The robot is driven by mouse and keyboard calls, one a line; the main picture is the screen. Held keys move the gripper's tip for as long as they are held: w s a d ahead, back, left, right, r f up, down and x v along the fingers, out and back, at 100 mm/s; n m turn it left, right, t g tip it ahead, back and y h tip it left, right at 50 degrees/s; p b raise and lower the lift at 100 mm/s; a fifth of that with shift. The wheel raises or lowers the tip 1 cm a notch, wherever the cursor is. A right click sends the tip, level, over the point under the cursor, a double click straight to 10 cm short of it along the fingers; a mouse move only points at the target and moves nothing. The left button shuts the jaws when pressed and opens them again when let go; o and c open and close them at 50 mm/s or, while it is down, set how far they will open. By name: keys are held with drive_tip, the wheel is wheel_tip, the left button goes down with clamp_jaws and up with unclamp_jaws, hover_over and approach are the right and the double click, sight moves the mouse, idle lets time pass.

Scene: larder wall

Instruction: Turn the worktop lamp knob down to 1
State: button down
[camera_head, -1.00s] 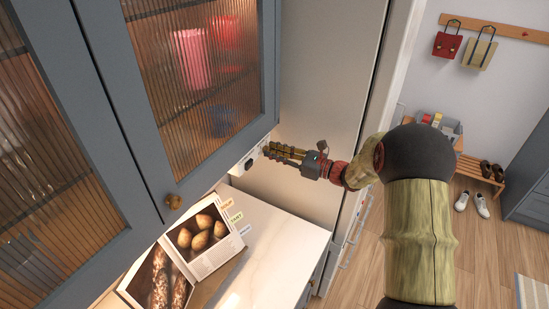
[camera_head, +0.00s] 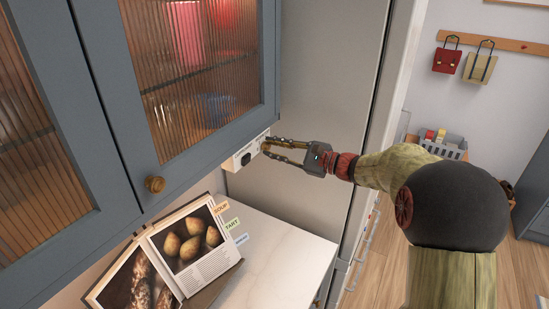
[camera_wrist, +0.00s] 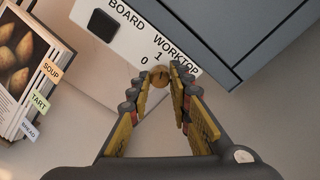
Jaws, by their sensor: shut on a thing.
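The worktop lamp knob (camera_wrist: 160,77) is a small round brass knob on a white control panel (camera_wrist: 137,40) under the wall cabinet. In the wrist view the panel reads BOARD and WORKTOP, with 0 and 1 printed near the knob. My gripper (camera_wrist: 161,85) is shut on the knob, one fingertip on each side. A dark mark shows on the knob's face, but I cannot tell exactly which number it points to. In the head view my gripper (camera_head: 266,148) reaches the panel (camera_head: 248,153) from the right, and its fingertips hide the knob.
A black switch (camera_wrist: 102,25) sits on the panel by BOARD. The blue-grey cabinet (camera_head: 100,105) with ribbed glass is directly above. An open cookbook (camera_head: 185,240) stands on the worktop (camera_head: 290,258) below. A tall pale panel (camera_head: 330,75) rises behind my gripper.

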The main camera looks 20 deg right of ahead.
drive_tip(key=shift+n+b, duration=0.3)
drive_tip(key=shift+b, duration=0.05)
idle(0.3)
drive_tip(key=c, duration=1.7)
unclamp_jaws()
drive_tip(key=shift+c, duration=0.2)
drive_tip(key=shift+o, duration=0.6)
drive_tip(key=shift+s, duration=0.1)
drive_tip(key=v, duration=1.2)
